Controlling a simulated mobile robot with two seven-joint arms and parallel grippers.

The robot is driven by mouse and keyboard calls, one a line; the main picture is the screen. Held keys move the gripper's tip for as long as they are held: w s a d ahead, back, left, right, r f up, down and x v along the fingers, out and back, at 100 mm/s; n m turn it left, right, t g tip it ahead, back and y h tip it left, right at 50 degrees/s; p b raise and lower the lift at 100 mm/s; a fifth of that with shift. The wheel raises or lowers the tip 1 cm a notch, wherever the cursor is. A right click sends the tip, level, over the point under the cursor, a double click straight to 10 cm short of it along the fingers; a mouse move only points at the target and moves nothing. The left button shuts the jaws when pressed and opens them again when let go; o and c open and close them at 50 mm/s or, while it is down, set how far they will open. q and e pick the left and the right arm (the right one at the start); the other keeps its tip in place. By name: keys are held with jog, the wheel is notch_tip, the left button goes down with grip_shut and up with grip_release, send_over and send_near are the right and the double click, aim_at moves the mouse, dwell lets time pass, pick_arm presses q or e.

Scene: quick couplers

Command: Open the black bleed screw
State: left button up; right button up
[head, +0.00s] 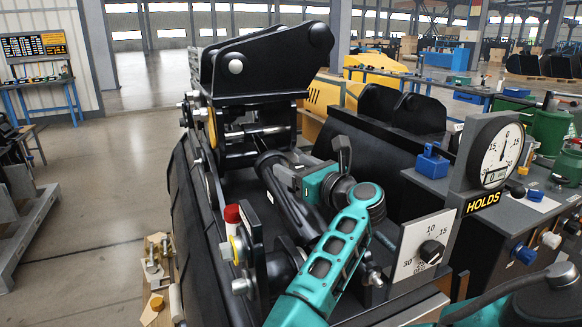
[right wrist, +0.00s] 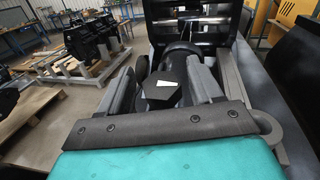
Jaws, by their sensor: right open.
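The black bleed screw (right wrist: 160,95) shows in the right wrist view as a dark hexagonal head with a small white mark on top. It sits between the two grey fingers of my right gripper (right wrist: 172,68), which is open. I cannot tell whether either finger touches it. In the head view my right gripper (head: 274,166) reaches left over the black machine from the teal arm, close to a black cylinder (head: 290,200). The screw is not clear in the head view. My left gripper is not in view.
A black coupler (head: 262,70) rises behind the gripper. A red-capped fitting (head: 232,214) stands left of the arm. On the right are a white dial plate (head: 412,245), a round gauge (head: 497,155) and a "HOLDS" sign (head: 482,203). Open floor (head: 105,190) lies left.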

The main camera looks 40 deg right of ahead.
jog(key=shift+w, duration=0.95)
jog(key=c, duration=1)
